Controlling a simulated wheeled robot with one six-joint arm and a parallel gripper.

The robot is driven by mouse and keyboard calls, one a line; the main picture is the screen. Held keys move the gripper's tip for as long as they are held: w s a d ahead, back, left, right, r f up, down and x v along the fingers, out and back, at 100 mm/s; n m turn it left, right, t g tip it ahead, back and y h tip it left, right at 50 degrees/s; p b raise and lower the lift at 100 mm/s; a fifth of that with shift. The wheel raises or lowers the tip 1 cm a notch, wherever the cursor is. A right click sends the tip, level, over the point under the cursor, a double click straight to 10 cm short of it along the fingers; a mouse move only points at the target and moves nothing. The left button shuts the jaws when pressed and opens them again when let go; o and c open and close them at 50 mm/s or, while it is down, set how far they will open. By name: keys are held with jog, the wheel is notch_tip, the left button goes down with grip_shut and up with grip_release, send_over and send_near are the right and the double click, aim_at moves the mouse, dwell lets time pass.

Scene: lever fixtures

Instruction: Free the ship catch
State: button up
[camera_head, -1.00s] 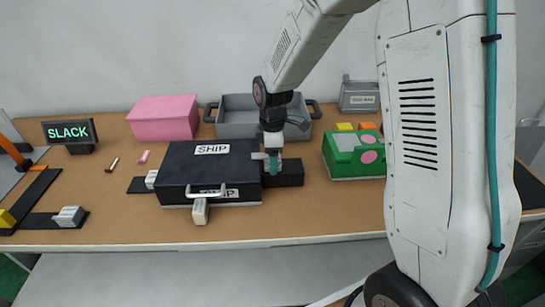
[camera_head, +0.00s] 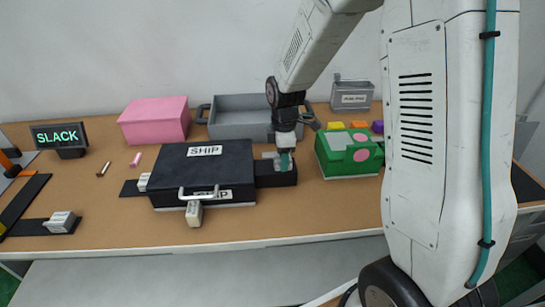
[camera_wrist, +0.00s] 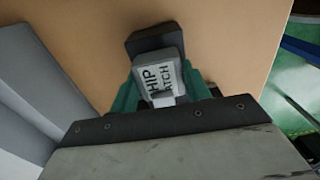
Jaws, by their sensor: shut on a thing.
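The black SHIP box (camera_head: 205,172) stands shut on the table, with a white handle (camera_head: 198,192) at its front. A dark track (camera_head: 277,177) runs out from its right side. My gripper (camera_head: 285,162) is low over this track, right of the box. In the wrist view the teal fingers are shut on the grey ship catch (camera_wrist: 160,76), whose white label reads SHIP and part of CATCH. The black track end (camera_wrist: 154,38) shows beyond it. In the head view my gripper largely hides the catch.
Pale blocks sit at the box's left side (camera_head: 144,181) and front (camera_head: 194,213). A green box (camera_head: 345,165) stands close to the right of my gripper. A grey bin (camera_head: 228,126) and a pink box (camera_head: 155,120) stand behind. A SLACK sign (camera_head: 60,138) is at left.

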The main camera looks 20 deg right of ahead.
jog(key=shift+d, duration=0.15)
jog(key=o, duration=1.4)
jog(key=shift+d, duration=0.2)
jog(key=shift+a, duration=0.15)
jog(key=shift+r, duration=0.25)
notch_tip(320, 180, up, 7)
jog(key=shift+r, duration=0.2)
